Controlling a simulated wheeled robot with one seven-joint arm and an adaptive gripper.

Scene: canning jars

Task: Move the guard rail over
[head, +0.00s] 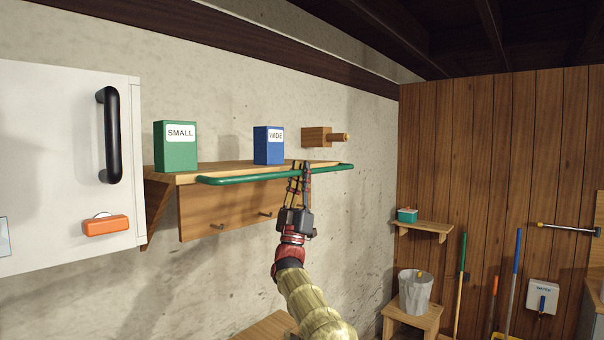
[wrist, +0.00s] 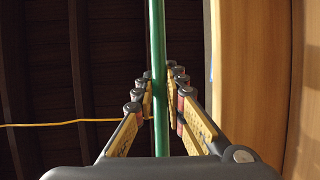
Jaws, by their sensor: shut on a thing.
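The guard rail is a green bar (head: 240,178) running along the front of a wooden wall shelf (head: 190,178), with its right end bent back toward the wall. My gripper (head: 300,168) reaches up from below and is shut on the bar, right of its middle. In the wrist view the green bar (wrist: 158,70) passes between the two fingers (wrist: 160,85). A green box marked SMALL (head: 176,148) and a blue box marked WIDE (head: 268,147) stand on the shelf behind the rail. How the rail is fixed to the shelf is not clear.
A wooden block with a peg (head: 316,137) sticks out of the wall just above the shelf's right end. A white cabinet door with a black handle (head: 110,135) and orange latch (head: 106,226) is close on the left. Pegs (head: 265,213) show under the shelf.

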